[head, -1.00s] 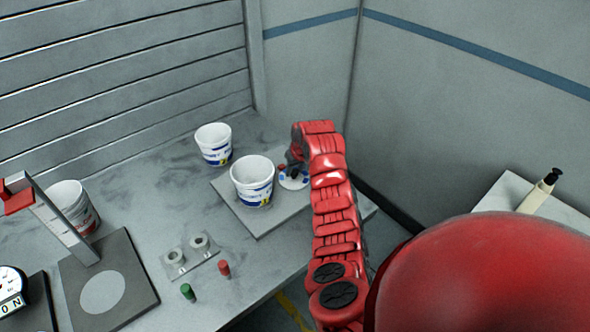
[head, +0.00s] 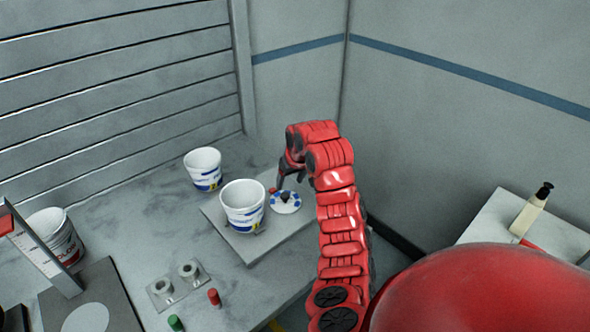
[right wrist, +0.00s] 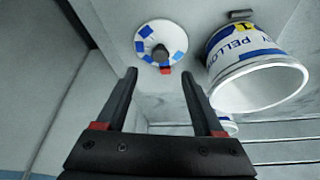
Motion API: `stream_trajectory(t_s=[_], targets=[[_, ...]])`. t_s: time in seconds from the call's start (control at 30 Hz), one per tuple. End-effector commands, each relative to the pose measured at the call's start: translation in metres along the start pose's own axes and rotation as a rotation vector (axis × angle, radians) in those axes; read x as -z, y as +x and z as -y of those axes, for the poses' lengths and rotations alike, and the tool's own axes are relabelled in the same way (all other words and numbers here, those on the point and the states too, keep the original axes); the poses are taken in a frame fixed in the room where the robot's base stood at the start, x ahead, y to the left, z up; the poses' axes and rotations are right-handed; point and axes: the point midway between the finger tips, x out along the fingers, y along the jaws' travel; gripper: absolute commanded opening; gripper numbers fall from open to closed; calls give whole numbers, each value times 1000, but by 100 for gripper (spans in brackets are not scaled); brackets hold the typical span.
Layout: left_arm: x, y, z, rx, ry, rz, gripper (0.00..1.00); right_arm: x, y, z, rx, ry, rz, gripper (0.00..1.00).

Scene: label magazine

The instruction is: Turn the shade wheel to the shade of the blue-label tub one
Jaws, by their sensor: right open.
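The shade wheel (head: 288,208) is a white disc with blue patches of differing shade and a dark central knob, on a grey plate (head: 245,254). A red marker (head: 272,190) sits at its rim. A white tub with a blue label (head: 243,205) stands upright on the plate, left of the wheel. My right gripper (head: 288,181) is just behind and above the wheel, apart from it. In the right wrist view the open, empty fingers (right wrist: 160,82) point toward the wheel (right wrist: 172,37) and knob; the tub (right wrist: 250,62) is on the right. My left gripper is out of view.
Another blue-label tub (head: 204,170) stands behind the plate. A red-label tub (head: 68,246) is at the far left beside an upright scale post. A two-ring holder (head: 160,291), a red peg (head: 214,298) and a green peg (head: 176,323) are in front. A bottle (head: 528,215) stands at right.

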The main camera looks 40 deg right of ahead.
Motion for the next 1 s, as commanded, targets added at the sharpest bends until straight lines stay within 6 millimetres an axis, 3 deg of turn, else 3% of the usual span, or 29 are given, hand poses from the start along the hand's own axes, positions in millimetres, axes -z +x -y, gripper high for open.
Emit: stream_trajectory(t_s=[0.03, 0.43, 0.53, 1.0], targets=[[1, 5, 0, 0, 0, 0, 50, 2, -14, 0, -4, -3, 0, 69], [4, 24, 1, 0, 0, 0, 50, 1, -66, 1, -1, 0, 1, 69], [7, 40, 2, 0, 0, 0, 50, 3, -84, 0, -1, 0, 1, 69], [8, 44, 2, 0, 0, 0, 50, 1, -92, 1, 0, 0, 0, 69]])
